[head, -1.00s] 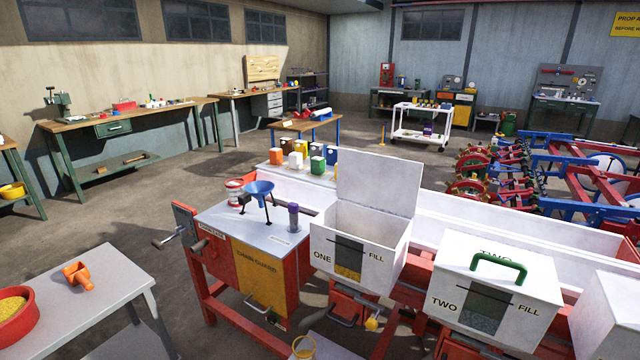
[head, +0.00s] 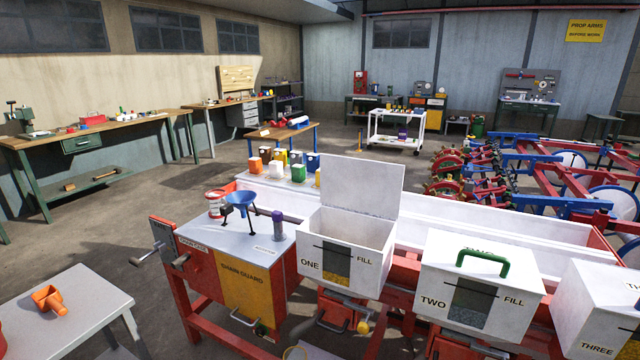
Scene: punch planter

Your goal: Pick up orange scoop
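The orange scoop (head: 50,299) lies on the grey table (head: 92,296) at the lower left of the head view. Its handle points toward the lower right. Part of a red bowl (head: 2,342) shows at the left edge, next to the scoop's table. Neither of my grippers shows in this view.
An orange machine with a yellow chain guard (head: 247,290) stands right of the table, with a blue funnel (head: 241,198) on top. White boxes marked ONE (head: 340,262), TWO (head: 440,290) and THREE (head: 590,320) line up to the right. Open floor lies behind the table.

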